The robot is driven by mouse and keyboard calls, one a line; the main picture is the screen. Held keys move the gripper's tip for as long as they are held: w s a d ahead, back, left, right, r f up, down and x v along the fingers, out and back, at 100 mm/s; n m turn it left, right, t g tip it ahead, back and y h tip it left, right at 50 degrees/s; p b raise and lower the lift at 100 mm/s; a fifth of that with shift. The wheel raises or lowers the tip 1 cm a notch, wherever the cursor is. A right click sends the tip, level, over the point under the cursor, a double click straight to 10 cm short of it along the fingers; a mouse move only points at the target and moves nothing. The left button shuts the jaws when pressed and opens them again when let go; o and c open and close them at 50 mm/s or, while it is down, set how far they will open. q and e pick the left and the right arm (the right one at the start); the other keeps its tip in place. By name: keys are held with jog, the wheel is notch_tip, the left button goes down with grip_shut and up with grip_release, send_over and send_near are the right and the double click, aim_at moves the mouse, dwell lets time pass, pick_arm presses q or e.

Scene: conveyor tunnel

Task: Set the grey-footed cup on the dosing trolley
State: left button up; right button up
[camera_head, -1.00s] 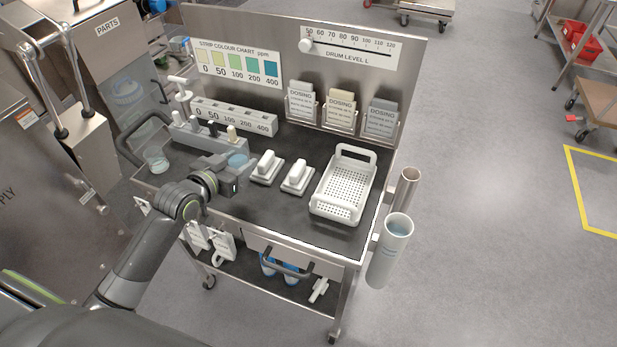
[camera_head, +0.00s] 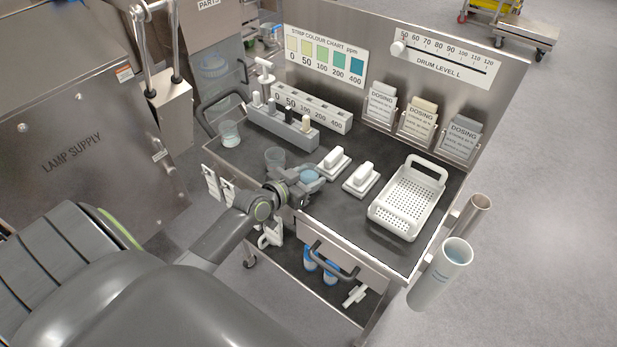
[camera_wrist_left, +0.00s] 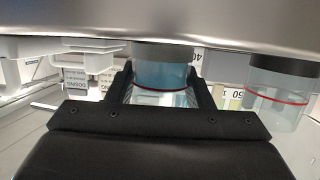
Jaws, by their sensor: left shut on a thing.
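My left gripper (camera_head: 302,189) is shut on a small clear cup of blue liquid (camera_head: 311,175), by the front edge of the dosing trolley (camera_head: 330,229). In the left wrist view, which is upside down, the held cup (camera_wrist_left: 160,76) shows a red line and a dark grey foot between the fingers (camera_wrist_left: 159,92). Whether its foot touches the trolley top cannot be told. A third cup (camera_head: 229,134) stands at the trolley's left end. My right gripper is out of view.
Two white blocks (camera_head: 334,161) (camera_head: 361,179) and a white perforated basket (camera_head: 408,205) stand to the right. A grey block with stoppers (camera_head: 283,127) and a numbered rack (camera_head: 312,108) stand behind. Tube holders (camera_head: 441,275) hang off the right side. Dark top is bare between blocks and front edge.

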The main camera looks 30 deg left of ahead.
pick_arm(q)
jog(key=shift+f, duration=0.1)
jog(key=o, duration=1.4)
jog(key=shift+r, duration=0.2)
jog(key=shift+s+a, duration=0.1)
jog(key=shift+s, duration=0.25)
jog(key=v, duration=1.1)
jog(key=shift+s+r, duration=0.15)
